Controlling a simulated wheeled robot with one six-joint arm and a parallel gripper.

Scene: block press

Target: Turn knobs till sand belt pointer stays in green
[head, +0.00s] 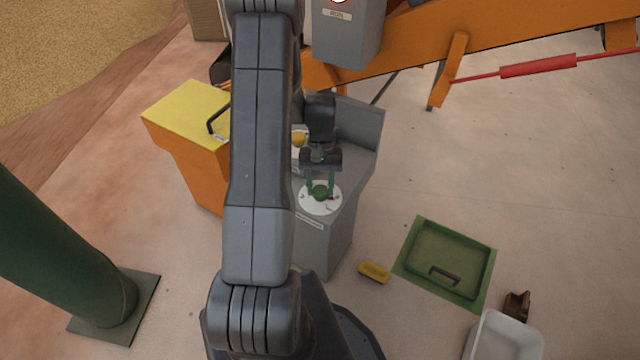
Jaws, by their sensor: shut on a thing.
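A grey control console (335,240) stands in the middle, partly hidden behind my arm. A green knob (320,191) sits on a round white dial plate (309,206) on its top. My gripper (320,190) comes down over this plate and is shut on the green knob, one finger on each side. A small red mark shows by the knob's right side. A yellow knob (299,139) sits farther back on the console, partly behind my arm. A gauge pointer and its green band cannot be made out in this view.
An orange cabinet with a yellow lid (185,108) stands left of the console. A grey box (345,35) and an orange machine frame (455,60) are behind. A yellow brush-like object (374,272), green tray (448,262) and white bin (505,335) lie right, on open floor.

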